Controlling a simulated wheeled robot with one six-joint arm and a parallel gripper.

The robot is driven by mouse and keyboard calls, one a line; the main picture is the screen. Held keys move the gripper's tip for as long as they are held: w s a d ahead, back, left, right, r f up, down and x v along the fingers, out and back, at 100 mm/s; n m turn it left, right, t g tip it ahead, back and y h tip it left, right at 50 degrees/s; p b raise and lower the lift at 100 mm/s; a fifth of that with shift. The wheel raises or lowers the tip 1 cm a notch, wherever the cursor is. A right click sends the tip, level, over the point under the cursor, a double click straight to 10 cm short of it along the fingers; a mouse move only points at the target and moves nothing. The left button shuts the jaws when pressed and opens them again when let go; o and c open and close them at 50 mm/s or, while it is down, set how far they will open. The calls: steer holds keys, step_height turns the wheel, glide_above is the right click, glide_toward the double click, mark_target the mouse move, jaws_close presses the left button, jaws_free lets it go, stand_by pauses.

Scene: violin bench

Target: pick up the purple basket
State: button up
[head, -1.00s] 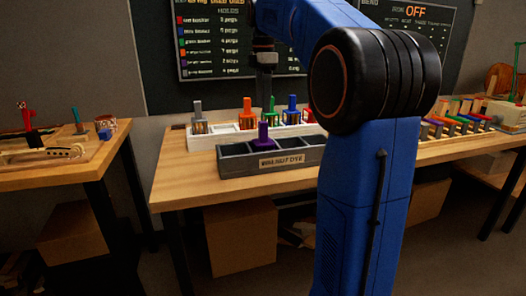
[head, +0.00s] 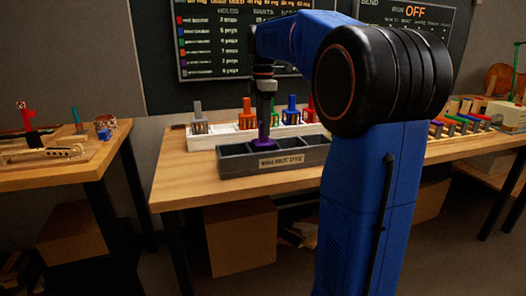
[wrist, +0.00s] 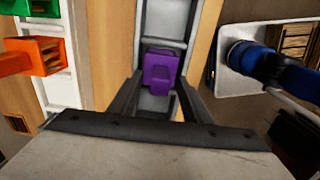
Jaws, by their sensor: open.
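The purple basket (head: 263,143) stands in the left part of the grey divided tray (head: 235,165) at the front of the bench. In the wrist view the purple basket (wrist: 161,70) lies between and just beyond the fingertips of my gripper (wrist: 160,80). My gripper (head: 264,122) points down from above, directly over the basket in the head view. Its fingers are open, one on each side of the basket, and it holds nothing. The lower part of the basket is hidden by the tray wall in the head view.
A white rack (head: 202,141) behind the grey tray holds grey, orange (head: 247,118), blue and red baskets. In the wrist view, orange and green (wrist: 40,20) baskets are at the left. Bare wood (head: 175,185) lies left of the tray.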

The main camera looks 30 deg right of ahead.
jaws_close()
steer(key=shift+r, duration=0.15)
